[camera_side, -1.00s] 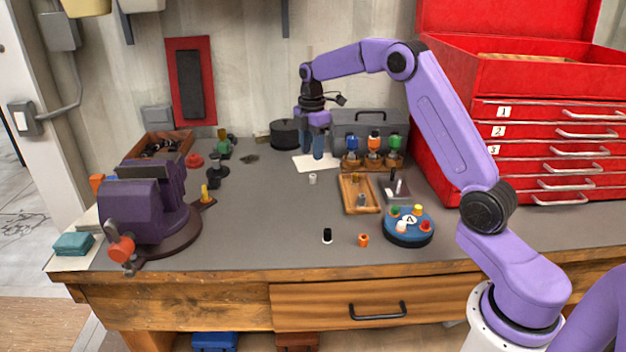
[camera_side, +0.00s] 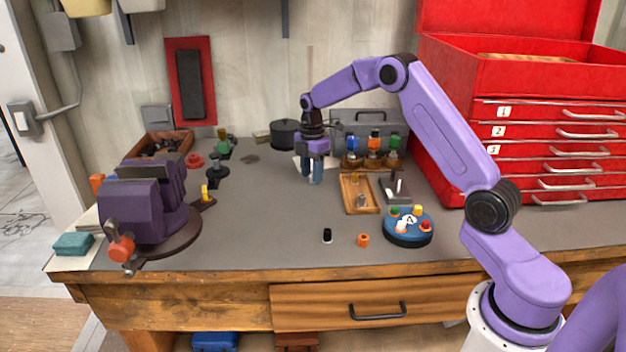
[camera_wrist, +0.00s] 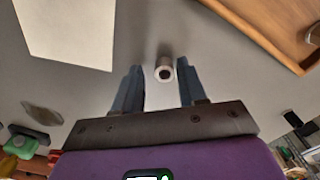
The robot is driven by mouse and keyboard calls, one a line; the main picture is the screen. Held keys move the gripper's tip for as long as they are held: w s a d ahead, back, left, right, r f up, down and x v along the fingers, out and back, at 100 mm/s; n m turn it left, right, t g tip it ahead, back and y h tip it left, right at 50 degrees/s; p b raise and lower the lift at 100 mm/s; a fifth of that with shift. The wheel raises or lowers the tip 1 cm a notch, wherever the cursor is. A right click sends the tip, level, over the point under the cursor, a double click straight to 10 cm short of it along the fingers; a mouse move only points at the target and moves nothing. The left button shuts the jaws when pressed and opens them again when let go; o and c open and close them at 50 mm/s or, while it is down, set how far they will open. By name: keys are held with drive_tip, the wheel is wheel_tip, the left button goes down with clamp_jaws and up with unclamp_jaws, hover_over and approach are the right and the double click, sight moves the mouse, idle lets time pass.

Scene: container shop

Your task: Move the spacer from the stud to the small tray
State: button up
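A small pale grey hollow cylinder (camera_wrist: 165,70), which looks like a spacer, stands on the bench with its dark hole facing up. My gripper (camera_side: 312,180) is open and low over that spot. In the wrist view its fingertips (camera_wrist: 158,68) lie either side of the cylinder, nearer on the right, with no clear grip. In the side view my fingers hide the cylinder. A small wooden tray (camera_side: 346,196) lies to the right, holding a grey piece (camera_side: 361,201) and a yellow piece. A grey block with an upright pin (camera_side: 397,189), possibly the stud, stands right of it.
A round blue stand (camera_side: 408,240) with coloured pegs, an orange ring (camera_side: 363,240) and a black piece (camera_side: 327,236) are nearer the front. A rack of coloured bottles (camera_side: 374,153) stands behind the tray.

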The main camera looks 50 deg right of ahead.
clamp_jaws()
drive_tip(key=shift+r, duration=0.15)
